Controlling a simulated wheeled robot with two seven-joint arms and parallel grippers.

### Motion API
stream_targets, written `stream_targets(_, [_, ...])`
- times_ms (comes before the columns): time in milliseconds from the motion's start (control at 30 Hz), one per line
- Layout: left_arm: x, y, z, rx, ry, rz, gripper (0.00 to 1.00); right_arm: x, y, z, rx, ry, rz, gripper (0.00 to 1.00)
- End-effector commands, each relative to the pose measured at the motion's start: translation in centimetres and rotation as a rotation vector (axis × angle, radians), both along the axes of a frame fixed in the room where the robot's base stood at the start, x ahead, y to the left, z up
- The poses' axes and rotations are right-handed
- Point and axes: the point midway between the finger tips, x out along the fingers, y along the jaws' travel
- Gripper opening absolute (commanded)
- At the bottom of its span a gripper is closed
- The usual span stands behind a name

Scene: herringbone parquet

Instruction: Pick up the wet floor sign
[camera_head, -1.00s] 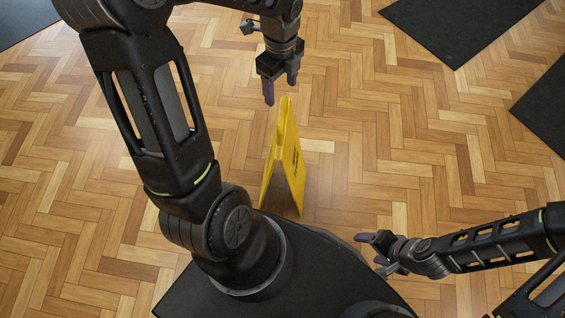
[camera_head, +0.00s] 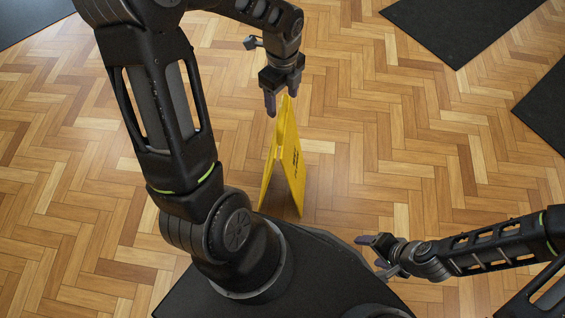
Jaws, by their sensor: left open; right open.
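The yellow wet floor sign (camera_head: 287,165) stands upright as an A-frame on the parquet, just beyond my base, with dark print on its right-hand panel. My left gripper (camera_head: 281,104) points down at the sign's top edge. It is open, with one finger on the left of the top and the other close to it on the right; I cannot tell whether they touch it. My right gripper (camera_head: 370,252) is open and empty, low on the right near my base, apart from the sign.
Dark mats lie on the floor at the top right (camera_head: 460,25), the right edge (camera_head: 545,108) and the top left corner (camera_head: 30,18). The parquet (camera_head: 400,160) around the sign is clear. My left arm covers part of the floor on the left.

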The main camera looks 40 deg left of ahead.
Motion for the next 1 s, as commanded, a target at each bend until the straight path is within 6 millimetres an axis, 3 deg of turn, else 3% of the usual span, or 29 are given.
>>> stream_targets(167, [0.0,0.0,0.01,0.0,0.0,0.0,0.58,0.0,0.0,0.0,0.0,0.0,0.0,0.69])
stream_targets(867, [0.0,0.0,0.0,0.0,0.0,0.001,0.01,-0.02,0.01,-0.01,0.0,0.0,0.0,0.69])
stream_targets(1000, [-0.01,0.0,-0.01,0.0,0.0,0.001,0.0,-0.01,0.01,-0.01,0.0,0.0,0.0,0.69])
